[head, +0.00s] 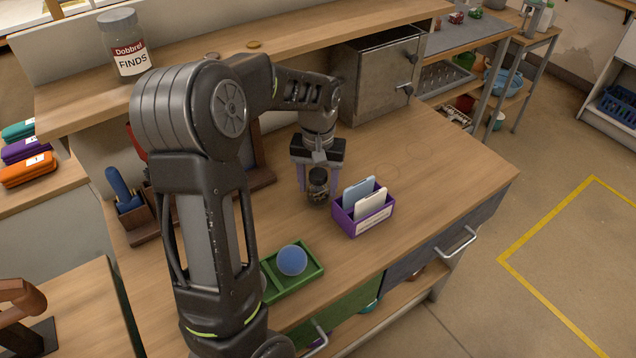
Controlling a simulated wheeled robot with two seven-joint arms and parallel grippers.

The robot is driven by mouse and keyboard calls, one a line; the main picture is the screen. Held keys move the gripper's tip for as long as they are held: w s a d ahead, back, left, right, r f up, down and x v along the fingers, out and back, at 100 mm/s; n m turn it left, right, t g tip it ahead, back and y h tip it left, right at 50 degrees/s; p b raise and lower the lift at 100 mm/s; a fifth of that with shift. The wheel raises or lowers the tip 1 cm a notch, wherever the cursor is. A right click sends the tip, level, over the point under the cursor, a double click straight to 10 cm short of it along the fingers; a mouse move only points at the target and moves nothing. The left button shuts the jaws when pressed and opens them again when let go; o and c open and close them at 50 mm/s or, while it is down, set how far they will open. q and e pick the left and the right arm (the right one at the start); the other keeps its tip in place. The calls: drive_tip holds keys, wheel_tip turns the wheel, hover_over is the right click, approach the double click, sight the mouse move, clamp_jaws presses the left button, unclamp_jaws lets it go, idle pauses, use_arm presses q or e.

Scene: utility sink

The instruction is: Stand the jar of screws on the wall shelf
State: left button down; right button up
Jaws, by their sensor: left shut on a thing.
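My left gripper (318,188) points down over the workbench, its fingers shut on a small jar of screws (318,187) with dark contents. The jar is upright and stands or hangs close to the bench top; I cannot tell whether it touches. It is just left of the purple card box. The wooden wall shelf (300,38) runs above the back of the bench, higher than the jar. My right gripper is not in view.
A large glass jar labelled "FINDS" (126,50) stands on the shelf's left part, with small discs (254,44) near the middle. A purple card box (364,216), a green tray (308,274) with a blue ball (292,260), and a metal cabinet (376,78) are on the bench.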

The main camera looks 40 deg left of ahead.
use_arm(q)
drive_tip(key=shift+f, duration=0.2)
drive_tip(key=shift+f, duration=0.2)
drive_tip(key=c, duration=0.5)
unclamp_jaws()
drive_tip(key=shift+r, duration=0.2)
wheel_tip(320, 180, up, 12)
drive_tip(key=shift+r+b, duration=0.1)
drive_tip(key=shift+b, duration=0.3)
